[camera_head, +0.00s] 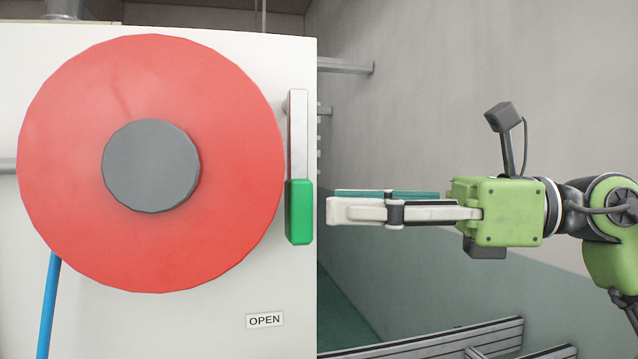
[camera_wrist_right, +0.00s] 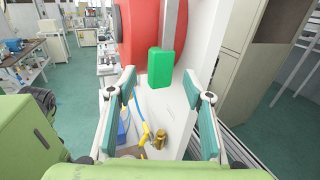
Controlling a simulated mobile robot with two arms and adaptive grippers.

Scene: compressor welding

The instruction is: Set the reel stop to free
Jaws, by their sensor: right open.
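The red reel (camera_head: 230,160) with a grey hub (camera_head: 151,166) is mounted on a white panel (camera_head: 120,325) in the head view. Just right of the reel is the reel stop, a metal lever with a green grip (camera_head: 299,212); the lever points down. The green grip (camera_wrist_right: 160,67) also shows in the right wrist view, ahead and between the fingers. My right gripper (camera_head: 332,206) is open and empty, a short way right of the green grip and apart from it. In the right wrist view my right gripper (camera_wrist_right: 165,88) has its fingers wide apart. My left gripper is not in view.
An OPEN label (camera_head: 265,320) is on the panel below right of the reel. A blue hose (camera_head: 48,300) hangs below the reel. Metal rails (camera_head: 440,343) lie at the lower right. A cabinet (camera_wrist_right: 240,60) stands at the right in the wrist view.

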